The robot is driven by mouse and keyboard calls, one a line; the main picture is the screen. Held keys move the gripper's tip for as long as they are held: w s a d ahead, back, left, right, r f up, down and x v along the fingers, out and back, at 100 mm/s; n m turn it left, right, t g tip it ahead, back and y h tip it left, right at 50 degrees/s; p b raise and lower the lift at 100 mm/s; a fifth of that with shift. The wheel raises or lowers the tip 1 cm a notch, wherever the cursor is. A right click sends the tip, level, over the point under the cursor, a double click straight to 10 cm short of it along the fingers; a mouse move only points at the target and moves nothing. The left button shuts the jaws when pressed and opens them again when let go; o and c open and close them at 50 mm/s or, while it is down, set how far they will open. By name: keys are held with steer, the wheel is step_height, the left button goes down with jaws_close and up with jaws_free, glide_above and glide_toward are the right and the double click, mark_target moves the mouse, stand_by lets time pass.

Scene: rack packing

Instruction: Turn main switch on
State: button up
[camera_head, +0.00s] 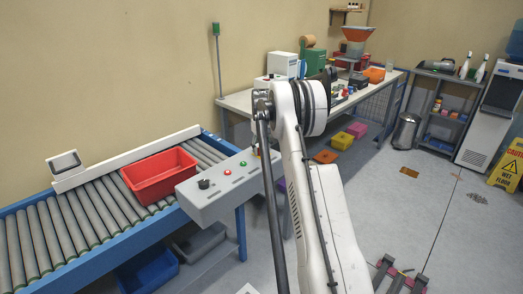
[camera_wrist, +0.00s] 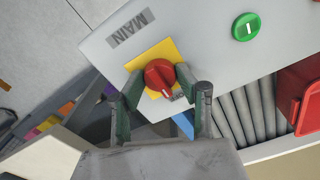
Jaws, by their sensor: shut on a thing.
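The main switch (camera_wrist: 158,75) is a red rotary knob on a yellow plate, beside the label MAIN (camera_wrist: 130,28) on the grey control box (camera_wrist: 215,48). My gripper (camera_wrist: 160,84) has its green-lined fingers on either side of the knob and is shut on it. The knob's white mark points toward the lower right in the wrist view. In the head view the control box (camera_head: 222,190) stands by the conveyor, and my arm hides most of the gripper and the switch.
A green button (camera_wrist: 246,27) is on the same panel. In the head view the box also carries a red button (camera_head: 227,172) and a black knob (camera_head: 203,183). A red bin (camera_head: 158,174) sits on the roller conveyor (camera_head: 75,222). A workbench (camera_head: 240,101) stands behind.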

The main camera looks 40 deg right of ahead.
steer(key=shift+m, duration=0.3)
steer(key=m+b, duration=0.2)
steer(key=m, duration=0.1)
steer(key=shift+f+m, duration=0.1)
steer(key=shift+m, duration=0.3)
steer(key=m+b, duration=0.1)
steer(key=m, duration=0.3)
steer(key=m+b, duration=0.1)
steer(key=m, duration=0.8)
steer(key=shift+m, duration=0.3)
steer(key=o, duration=1.2)
steer(key=shift+c, duration=0.2)
